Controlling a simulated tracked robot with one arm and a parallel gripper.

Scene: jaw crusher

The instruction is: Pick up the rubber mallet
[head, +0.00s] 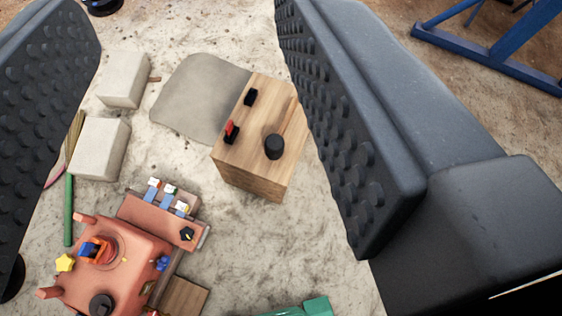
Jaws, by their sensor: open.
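The rubber mallet (274,147) has a black round head and a light wooden handle. It lies on top of a wooden block-like table (250,182), its handle pointing up toward the right finger, which hides part of that side. My gripper (205,135) is open, with one dark studded finger at the left edge and the other at the right. The fingers are large in the foreground. The mallet shows between them, nearer the right finger, apart from both and well below.
Two small black items, one with red (232,129), share the tabletop. Pale blocks (98,148) stand to the left. An orange-red machine (118,255) with small coloured parts is at lower left. A blue frame (490,50) stands at upper right. Sandy ground lies between.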

